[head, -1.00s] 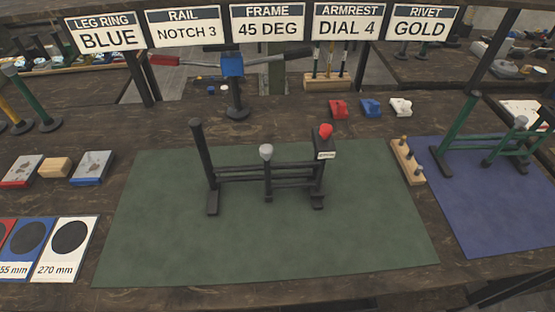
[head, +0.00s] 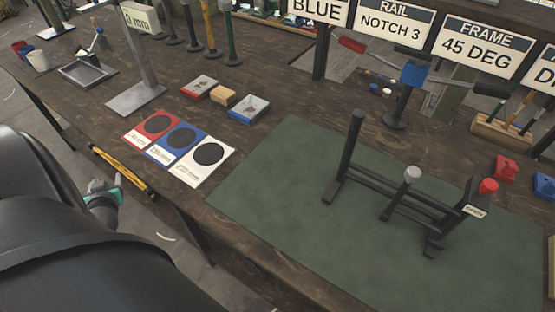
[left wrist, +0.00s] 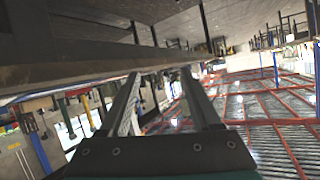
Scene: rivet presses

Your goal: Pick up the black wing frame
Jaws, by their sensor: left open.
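A black frame (head: 385,198) stands on the green mat (head: 270,190) in the head view; it looks like the black wing frame. It has a tall upright at its left, low rails, a grey knob and a red knob. My left gripper (head: 103,190) is off the table's front edge at the left, well away from the frame and empty. In the left wrist view its two fingers (left wrist: 162,75) are apart with nothing between them. The frame cannot be made out there. My right gripper is out of view.
Red, blue and white cards (head: 181,146) lie left of the mat, with small blocks (head: 222,97) behind. A metal stand (head: 137,92) and several coloured posts (head: 210,38) stand farther back. A yellow-and-black strip (head: 124,171) is near the table's front edge. The mat's left part is bare.

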